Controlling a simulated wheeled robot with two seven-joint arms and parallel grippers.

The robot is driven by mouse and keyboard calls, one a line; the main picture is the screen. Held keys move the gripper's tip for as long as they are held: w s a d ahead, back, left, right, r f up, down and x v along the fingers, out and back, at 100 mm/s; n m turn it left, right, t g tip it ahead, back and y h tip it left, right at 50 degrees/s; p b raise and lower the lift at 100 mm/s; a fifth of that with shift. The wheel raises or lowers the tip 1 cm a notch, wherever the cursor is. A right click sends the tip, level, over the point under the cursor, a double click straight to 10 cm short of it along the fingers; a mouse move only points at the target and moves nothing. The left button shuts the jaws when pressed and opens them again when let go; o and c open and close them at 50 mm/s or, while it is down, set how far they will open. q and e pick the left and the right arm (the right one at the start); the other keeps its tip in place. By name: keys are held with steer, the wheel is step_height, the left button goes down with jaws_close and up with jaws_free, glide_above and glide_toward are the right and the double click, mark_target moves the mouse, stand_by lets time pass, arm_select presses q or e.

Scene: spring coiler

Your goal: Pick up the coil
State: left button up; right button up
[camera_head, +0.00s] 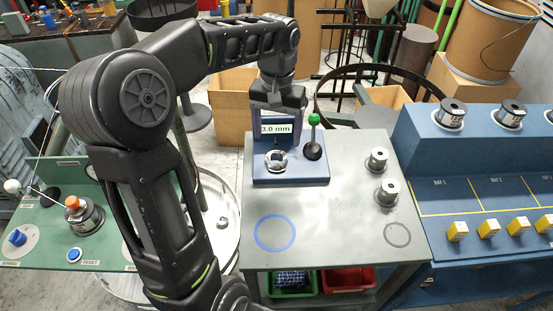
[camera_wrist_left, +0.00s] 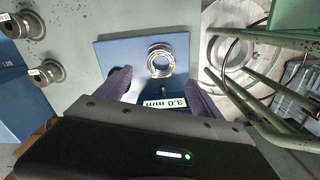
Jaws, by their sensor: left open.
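The coil (camera_head: 277,160) is a small silver ring on a blue fixture (camera_head: 300,178) with a green-knobbed lever (camera_head: 314,135) and a "3.0 mm" display (camera_head: 275,128). The coil also shows in the left wrist view (camera_wrist_left: 161,60), upper middle, with a bright metal rim. My left gripper (camera_head: 277,132) is open and empty, above the back of the fixture, pointing down. In the left wrist view its dark purple fingers (camera_wrist_left: 160,82) stand apart on either side of the display, just short of the coil. The fingers do not touch the coil. My right gripper is not in view.
Two metal spools (camera_head: 386,191) stand on the right of the grey table. A blue circle (camera_head: 274,233) and a grey circle mark clear table space in front. A blue bay rack (camera_head: 470,175) stands right, a green panel (camera_head: 50,245) left. Green and red bins sit below.

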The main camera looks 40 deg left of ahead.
mark_target(277, 156)
arm_select(q)
steer(key=shift+f, duration=1.05)
steer(key=shift+f+p, duration=0.55)
steer(key=shift+f, duration=2.1)
steer(key=shift+c, duration=0.3)
jaws_close()
steer(key=shift+r, duration=0.15)
step_height(277, 156, up, 10)
steer(key=shift+b, duration=0.4)
